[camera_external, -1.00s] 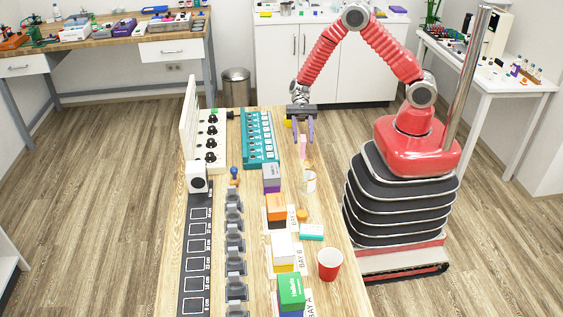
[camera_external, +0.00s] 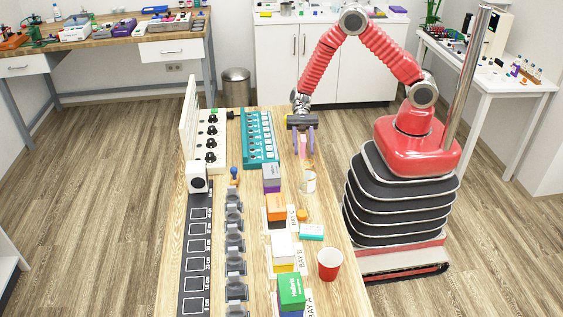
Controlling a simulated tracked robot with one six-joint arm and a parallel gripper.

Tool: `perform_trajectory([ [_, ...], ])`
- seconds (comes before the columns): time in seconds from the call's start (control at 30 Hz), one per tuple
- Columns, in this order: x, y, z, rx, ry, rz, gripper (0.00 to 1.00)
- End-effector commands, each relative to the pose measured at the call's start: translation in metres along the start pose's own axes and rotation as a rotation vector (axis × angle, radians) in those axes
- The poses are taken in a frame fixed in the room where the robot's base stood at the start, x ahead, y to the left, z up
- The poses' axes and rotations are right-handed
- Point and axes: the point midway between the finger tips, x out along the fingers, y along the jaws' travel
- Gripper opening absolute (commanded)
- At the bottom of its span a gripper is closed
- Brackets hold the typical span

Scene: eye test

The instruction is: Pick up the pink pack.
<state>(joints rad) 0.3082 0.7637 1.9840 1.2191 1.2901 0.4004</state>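The pink pack (camera_external: 303,146) is small and upright near the far right edge of the long wooden bench. My gripper (camera_external: 304,150) points down over it, with one purple finger on each side of the pack. The fingers are apart, and the pack looks narrower than the space between them. Contact is too small to make out. The fingers partly hide the pack.
A white cup (camera_external: 309,182) stands just nearer, beside a purple and grey box (camera_external: 271,178). Nearer are an orange box (camera_external: 277,205), a teal-white pack (camera_external: 311,232) and a red cup (camera_external: 330,264).

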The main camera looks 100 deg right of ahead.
Motion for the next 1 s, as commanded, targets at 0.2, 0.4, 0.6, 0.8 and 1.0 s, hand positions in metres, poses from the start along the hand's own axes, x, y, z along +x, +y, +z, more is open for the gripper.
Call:
perform_trajectory([
  [0.2, -0.0002, 0.0000, 0.0000, 0.000, 0.000, 0.000, 0.37],
  [0.4, -0.0002, 0.0000, 0.0000, 0.000, 0.000, 0.000, 0.23],
  [0.6, -0.0002, 0.0000, 0.0000, 0.000, 0.000, 0.000, 0.09],
  [0.8, -0.0002, 0.0000, 0.0001, 0.000, 0.000, 0.000, 0.00],
  [1.0, -0.0003, -0.0001, 0.0002, 0.000, 0.000, 0.000, 0.00],
])
